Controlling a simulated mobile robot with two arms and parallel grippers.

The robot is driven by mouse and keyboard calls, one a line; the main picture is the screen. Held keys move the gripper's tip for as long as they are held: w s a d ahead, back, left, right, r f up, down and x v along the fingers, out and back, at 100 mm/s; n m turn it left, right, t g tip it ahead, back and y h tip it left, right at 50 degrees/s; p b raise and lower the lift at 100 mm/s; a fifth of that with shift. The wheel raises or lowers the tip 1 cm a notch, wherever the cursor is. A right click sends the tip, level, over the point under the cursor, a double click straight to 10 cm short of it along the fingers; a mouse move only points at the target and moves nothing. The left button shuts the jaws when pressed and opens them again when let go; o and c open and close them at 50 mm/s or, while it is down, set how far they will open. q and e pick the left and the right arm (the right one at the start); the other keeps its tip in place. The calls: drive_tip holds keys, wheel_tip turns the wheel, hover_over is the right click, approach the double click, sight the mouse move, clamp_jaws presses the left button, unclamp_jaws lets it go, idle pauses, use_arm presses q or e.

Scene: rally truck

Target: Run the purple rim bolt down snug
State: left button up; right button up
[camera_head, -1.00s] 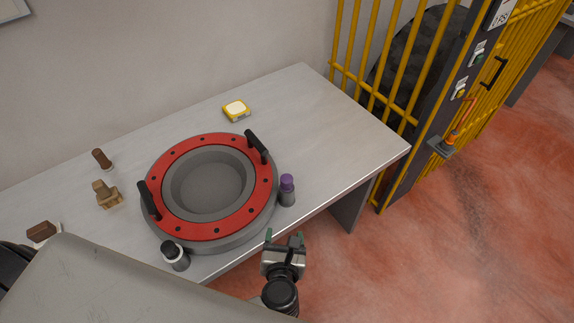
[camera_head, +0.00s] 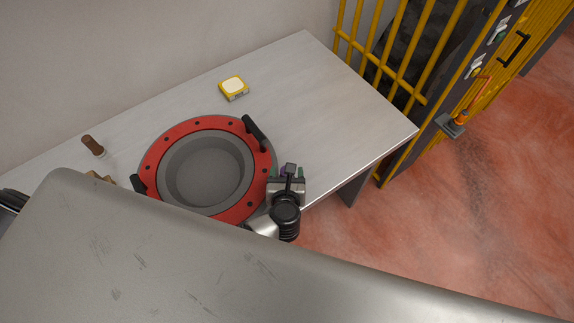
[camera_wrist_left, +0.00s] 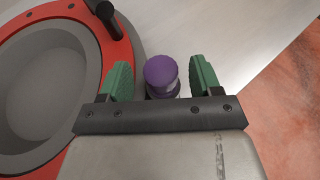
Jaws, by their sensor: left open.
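The purple-topped bolt (camera_wrist_left: 161,72) stands at the right edge of the round rim with the red ring (camera_wrist_left: 122,42). Whether it stands on the bench or on the rim's outer edge I cannot tell. My left gripper (camera_wrist_left: 161,82) is open, with one green fingertip on each side of the bolt and a gap on both sides. In the head view my left gripper (camera_head: 286,174) hides most of the bolt; only a little purple shows between the fingers. The red ring (camera_head: 187,127) has a black handle (camera_head: 255,132) near the gripper. My right gripper is not in view.
A yellow barred gate (camera_head: 400,60) stands at the right. A large grey shape, perhaps mine, covers the lower head view.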

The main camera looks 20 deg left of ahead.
use_arm(q)
drive_tip(key=shift+x, duration=1.1)
drive_tip(key=shift+w, duration=0.1)
drive_tip(key=shift+c, duration=0.3)
drive_tip(key=c, duration=0.9)
drive_tip(key=shift+o, duration=0.2)
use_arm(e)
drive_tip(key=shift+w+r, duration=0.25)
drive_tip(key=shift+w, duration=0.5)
use_arm(q)
drive_tip(key=shift+m+h, duration=0.3)
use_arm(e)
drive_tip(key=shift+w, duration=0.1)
